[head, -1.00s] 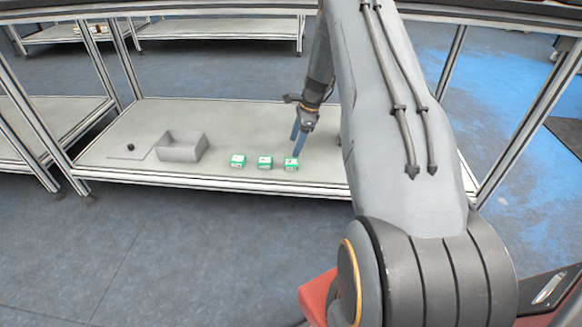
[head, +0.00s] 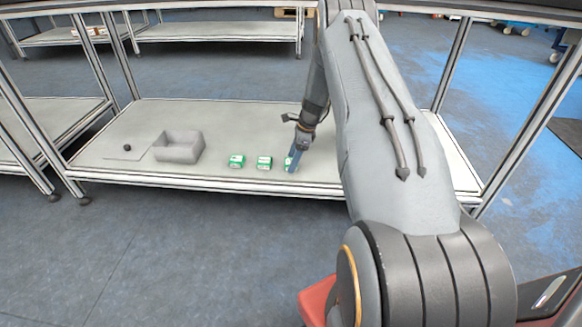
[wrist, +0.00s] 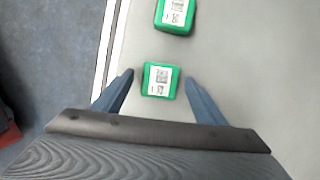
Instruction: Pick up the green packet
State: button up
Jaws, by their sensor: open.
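Three green packets with white labels stand in a row on the grey shelf. In the head view they are the left packet (head: 236,161), the middle packet (head: 264,162) and the right packet (head: 288,162), which is partly hidden by my gripper (head: 294,160). In the wrist view the nearer packet (wrist: 160,80) lies between the two blue fingertips of my gripper (wrist: 158,78), with a gap on each side. Another packet (wrist: 175,15) shows at the top edge. My gripper is open and holds nothing.
A grey open box (head: 180,148) stands on the shelf (head: 215,120) to the left. Beside it is a flat plate (head: 122,154) with a small black object (head: 127,147). The shelf's front rail (head: 210,182) runs close to the packets. The shelf behind them is clear.

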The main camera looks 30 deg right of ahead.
jog(key=shift+c, duration=0.5)
jog(key=c, duration=1.1)
jog(key=shift+r, duration=0.1)
jog(key=shift+c, duration=0.2)
